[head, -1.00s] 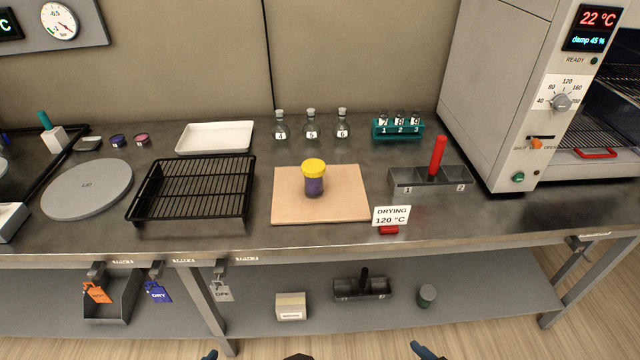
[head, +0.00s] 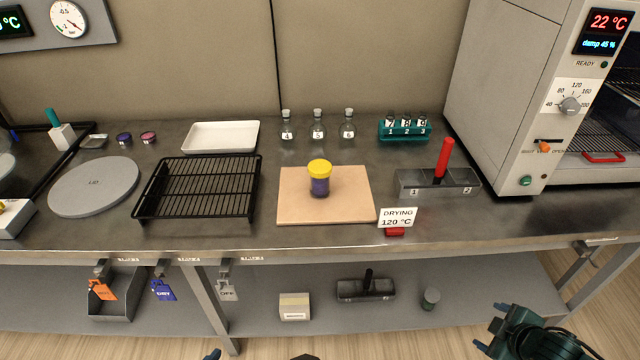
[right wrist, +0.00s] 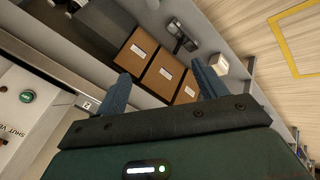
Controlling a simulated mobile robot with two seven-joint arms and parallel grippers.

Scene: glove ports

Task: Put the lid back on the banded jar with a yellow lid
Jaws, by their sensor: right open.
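A small dark purple jar (head: 320,187) stands upright on a tan board in the middle of the bench. Any band on the jar is too small to make out. My right gripper (head: 490,328) is open and empty, low at the right, in front of the bench and well away from the jar. Its two blue fingers also show apart in the right wrist view (right wrist: 160,78). Of my left gripper only a dark tip (head: 212,355) shows at the bottom edge.
The board (head: 350,208) has bare room around the jar. A black wire rack (head: 198,188) stands to its left. A drying sign (head: 397,217) and a grey holder with a red handle (head: 440,180) are to its right. Flasks (head: 317,130) stand behind. The oven (head: 520,110) is at the right.

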